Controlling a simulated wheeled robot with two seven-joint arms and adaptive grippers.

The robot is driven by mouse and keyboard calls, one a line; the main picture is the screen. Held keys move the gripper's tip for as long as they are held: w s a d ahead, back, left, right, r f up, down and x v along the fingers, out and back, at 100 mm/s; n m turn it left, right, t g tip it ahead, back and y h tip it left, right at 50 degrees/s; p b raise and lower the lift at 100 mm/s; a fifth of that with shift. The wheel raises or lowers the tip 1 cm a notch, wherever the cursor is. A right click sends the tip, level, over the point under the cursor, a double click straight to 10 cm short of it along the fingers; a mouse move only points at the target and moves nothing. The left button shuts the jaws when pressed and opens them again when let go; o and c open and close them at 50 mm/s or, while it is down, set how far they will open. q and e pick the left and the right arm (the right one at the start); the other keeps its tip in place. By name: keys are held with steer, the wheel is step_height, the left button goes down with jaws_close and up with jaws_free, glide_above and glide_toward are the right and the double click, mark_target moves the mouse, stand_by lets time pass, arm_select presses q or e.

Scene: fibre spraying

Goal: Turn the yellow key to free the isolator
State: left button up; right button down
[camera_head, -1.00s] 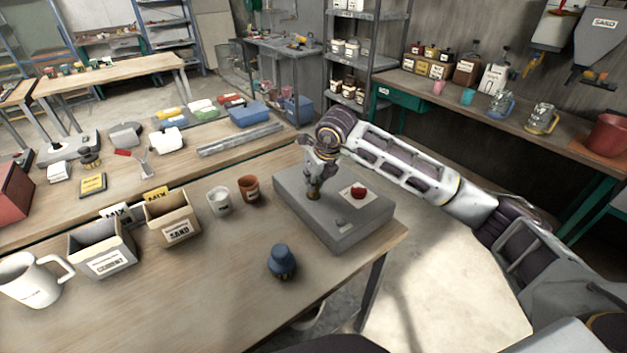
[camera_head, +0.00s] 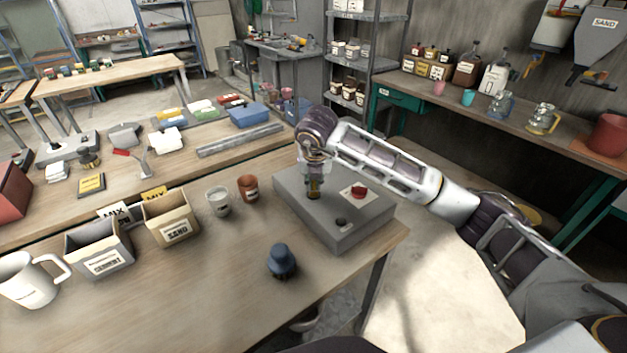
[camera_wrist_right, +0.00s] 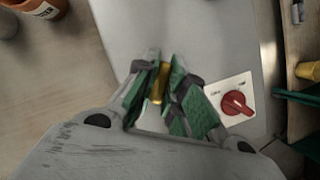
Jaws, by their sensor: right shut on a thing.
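The yellow key (camera_wrist_right: 158,84) stands on the grey control box (camera_head: 358,232) on the near bench. My right gripper (camera_head: 314,190) points down over the box from above. In the right wrist view the green-padded fingers (camera_wrist_right: 160,86) are shut on the key, one on each side. The key's base is partly hidden by the fingers. A red rotary knob (camera_head: 359,192) on a white plate sits on the box to the right of the key; it also shows in the right wrist view (camera_wrist_right: 236,103). My left gripper is not in view.
A dark blue knobbed object (camera_head: 282,261) stands in front of the box. A brown cup (camera_head: 248,188), a glass cup (camera_head: 218,201), the sand box (camera_head: 172,220), the cement box (camera_head: 100,252) and a white mug (camera_head: 30,281) stand to the left. The bench front between them is clear.

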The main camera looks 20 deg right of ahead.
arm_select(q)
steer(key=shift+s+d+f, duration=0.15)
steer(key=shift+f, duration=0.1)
arm_select(e)
steer(key=shift+s+f+m+g+h, duration=0.15)
steer(key=shift+m+h, duration=0.1)
steer(key=shift+m, duration=0.4)
steer(key=shift+w+f+m+g+h, duration=0.1)
steer(key=shift+m+h, duration=0.1)
steer(key=shift+m, duration=0.4)
steer(key=shift+s+f+m+g+h, duration=0.15)
steer(key=shift+m+h, duration=0.1)
steer(key=shift+m, duration=0.4)
steer(key=shift+w, duration=0.1)
steer(key=c, duration=1.5)
jaws_free()
steer(key=shift+r, duration=0.1)
steer(key=shift+c, duration=0.2)
steer(key=shift+o, duration=0.6)
steer(key=shift+w+d, duration=0.1)
steer(key=shift+w, duration=0.05)
